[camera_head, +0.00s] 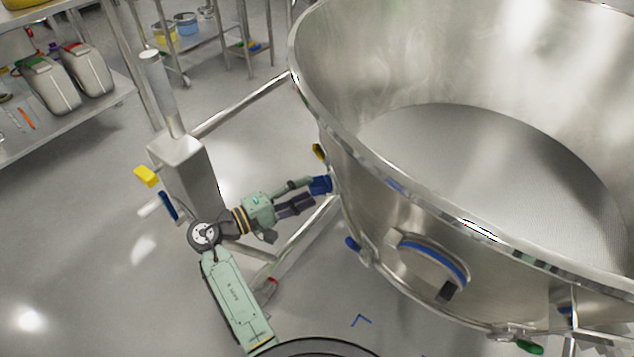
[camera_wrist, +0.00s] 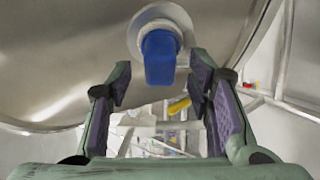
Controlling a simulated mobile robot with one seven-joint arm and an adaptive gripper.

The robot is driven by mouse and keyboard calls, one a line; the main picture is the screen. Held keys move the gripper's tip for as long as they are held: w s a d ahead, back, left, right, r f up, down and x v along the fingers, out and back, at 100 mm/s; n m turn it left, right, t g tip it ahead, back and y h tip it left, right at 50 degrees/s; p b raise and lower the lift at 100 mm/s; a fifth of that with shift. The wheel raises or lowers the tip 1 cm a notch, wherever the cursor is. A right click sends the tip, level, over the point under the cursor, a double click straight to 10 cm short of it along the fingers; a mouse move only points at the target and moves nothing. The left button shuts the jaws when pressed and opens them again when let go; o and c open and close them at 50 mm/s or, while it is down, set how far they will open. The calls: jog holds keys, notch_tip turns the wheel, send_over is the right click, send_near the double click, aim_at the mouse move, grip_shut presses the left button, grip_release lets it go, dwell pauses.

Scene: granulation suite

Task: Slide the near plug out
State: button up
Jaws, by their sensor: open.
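A blue plug (camera_head: 321,185) sticks out from the side wall of the big steel bowl. In the wrist view the blue plug (camera_wrist: 160,58) sits in a round pale metal collar (camera_wrist: 163,18), seen end-on. My gripper (camera_head: 308,190) is at this plug, its fingers pointing at the bowl wall. In the wrist view my gripper (camera_wrist: 159,76) is open, with one purple-padded finger on each side of the plug and visible gaps between. Whether the fingertips reach past the plug's end is unclear. The head view cannot confirm contact.
A yellow part (camera_head: 319,152) and another blue part (camera_head: 353,244) also stick out from the steel bowl (camera_head: 380,215). A curved blue-trimmed handle (camera_head: 435,256) is on its front. A steel post (camera_head: 190,170) stands left of my arm. A shelf (camera_head: 80,125) is at left.

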aim_at(310, 189)
jog(key=shift+x, duration=2.05)
jog(key=shift+c, duration=0.3)
grip_shut()
